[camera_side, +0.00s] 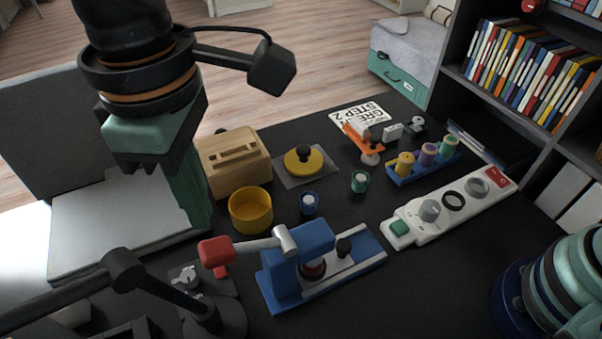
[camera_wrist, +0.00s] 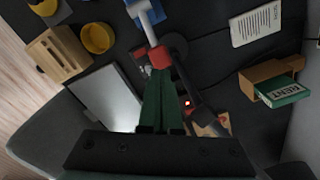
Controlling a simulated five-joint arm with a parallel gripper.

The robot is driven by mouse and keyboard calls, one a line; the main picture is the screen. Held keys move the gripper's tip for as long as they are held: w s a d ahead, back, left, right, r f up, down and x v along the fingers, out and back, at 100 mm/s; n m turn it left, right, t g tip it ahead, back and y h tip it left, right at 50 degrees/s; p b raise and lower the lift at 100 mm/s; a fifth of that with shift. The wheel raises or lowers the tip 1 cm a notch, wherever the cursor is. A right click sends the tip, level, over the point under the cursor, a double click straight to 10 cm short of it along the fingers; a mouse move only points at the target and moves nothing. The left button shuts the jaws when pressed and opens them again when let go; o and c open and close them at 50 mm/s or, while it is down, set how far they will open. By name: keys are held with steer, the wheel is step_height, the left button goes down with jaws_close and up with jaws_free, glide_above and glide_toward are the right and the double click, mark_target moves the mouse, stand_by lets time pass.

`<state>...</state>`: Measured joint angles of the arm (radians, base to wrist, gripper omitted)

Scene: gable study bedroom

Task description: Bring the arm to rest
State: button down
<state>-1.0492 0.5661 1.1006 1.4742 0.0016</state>
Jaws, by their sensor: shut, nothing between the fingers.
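My gripper (camera_side: 198,215) hangs at the left in the side view, with its green fingers pointing down in front of the laptop-like grey panel. In the wrist view my gripper (camera_wrist: 160,78) shows as two long green fingers lying together, with nothing seen between them. The red-ended lever (camera_wrist: 160,57) appears right by the fingertips in that picture; I cannot tell whether they touch. In the side view the red lever end (camera_side: 216,252) is to the right of and below the fingers.
A blue press (camera_side: 300,262), yellow bowl (camera_side: 250,211), wooden box (camera_side: 233,165) and white switch panel (camera_side: 450,207) stand on the black table. A black lamp-like arm (camera_side: 124,270) is at front left. A green box (camera_wrist: 283,92) shows in the wrist view.

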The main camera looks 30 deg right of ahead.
steer(key=shift+r, duration=0.15)
steer(key=w+d+r+m+t, duration=0.1)
steer(key=w+d+r+m, duration=0.15)
steer(key=d, duration=0.45)
steer(key=w+d+r+m+y, duration=0.1)
steer(key=w+d, duration=0.3)
steer(key=d, duration=0.2)
steer(key=w+d+r+m+t, duration=0.1)
steer(key=w+d+m, duration=0.15)
steer(key=d, duration=0.45)
steer(key=s+d+f+m+t, duration=0.1)
steer(key=s+d+f+m, duration=0.1)
steer(key=d, duration=0.9)
steer(key=s+d+f+m+t+h, duration=0.1)
steer(key=s+d+f+m+t, duration=0.1)
steer(key=d, duration=1)
steer(key=shift+s+d+f+m+t, duration=0.35)
steer(key=shift+s+m, duration=0.4)
steer(key=shift+m, duration=0.25)
steer(key=shift+a, duration=0.1)
